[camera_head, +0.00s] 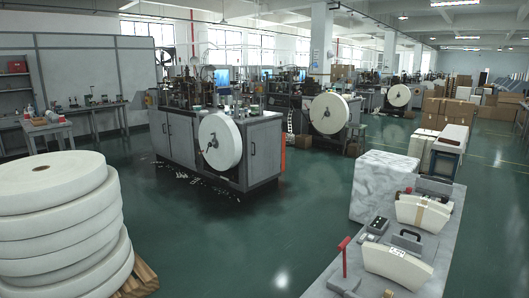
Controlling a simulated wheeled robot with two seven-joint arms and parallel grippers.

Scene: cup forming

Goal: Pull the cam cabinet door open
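A grey machine (262,158) stands on the green floor near the middle of the view, some distance away. Its lower body is a cabinet with flat grey door panels (181,139) on the left part of its long face. These panels look closed. I cannot tell which one is the cam cabinet door. A large white paper roll (228,145) is mounted upright on the machine's face and covers part of its body. Neither of my grippers is in view.
Stacked white paper rolls (52,222) on a wooden pallet (143,278) fill the lower left. A grey table (450,215) with white blanks, a wrapped block (384,185) and a red-handled tool (345,262) stands lower right. Open green floor (262,228) lies between, with white scraps near the machine.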

